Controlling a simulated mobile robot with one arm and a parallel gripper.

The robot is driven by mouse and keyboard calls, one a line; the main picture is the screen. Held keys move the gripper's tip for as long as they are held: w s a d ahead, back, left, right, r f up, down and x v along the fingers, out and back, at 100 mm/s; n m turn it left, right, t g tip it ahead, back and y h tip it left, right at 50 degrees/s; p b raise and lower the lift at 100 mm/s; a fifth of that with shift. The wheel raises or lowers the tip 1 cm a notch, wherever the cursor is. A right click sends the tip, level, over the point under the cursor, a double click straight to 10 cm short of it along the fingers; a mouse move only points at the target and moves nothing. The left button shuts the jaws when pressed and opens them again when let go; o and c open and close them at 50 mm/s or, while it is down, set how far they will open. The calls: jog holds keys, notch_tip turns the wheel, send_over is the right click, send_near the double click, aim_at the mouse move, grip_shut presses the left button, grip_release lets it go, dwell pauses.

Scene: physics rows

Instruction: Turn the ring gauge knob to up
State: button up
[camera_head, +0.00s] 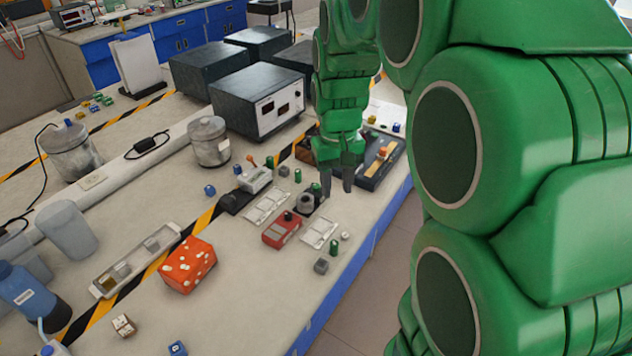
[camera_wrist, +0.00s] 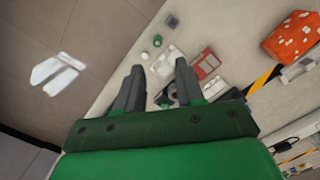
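My gripper (camera_head: 336,187) hangs from the green arm with its two dark fingers apart and nothing between them. A round grey ring-shaped fixture (camera_head: 306,204) on a dark base stands on the bench just left of the fingertips; it looks like the ring gauge. Its knob and the way it points are too small to tell. In the wrist view the open fingers (camera_wrist: 158,76) straddle the line of sight to the bench, and a dark round part (camera_wrist: 170,97) shows between them, partly hidden. The gripper looks above the bench, touching nothing that I can see.
A red box with a black knob (camera_head: 282,230) and white panels (camera_head: 319,233) lie close by. A dark tray (camera_head: 385,160) stands behind the gripper. Small blocks, including a grey one (camera_head: 321,265), lie near the bench's right edge. A large red die (camera_head: 188,265) is farther left.

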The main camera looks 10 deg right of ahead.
jog(key=w+f, duration=0.3)
jog(key=w, duration=0.4)
jog(key=w+f, duration=0.3)
jog(key=w, duration=0.4)
jog(key=n+t, duration=0.1)
send_over(316, 186)
notch_tip(316, 186, down, 8)
jog(key=shift+w+d+f, duration=0.1)
jog(key=shift+f, duration=3.85)
jog(key=shift+c, duration=0.2)
grip_shut()
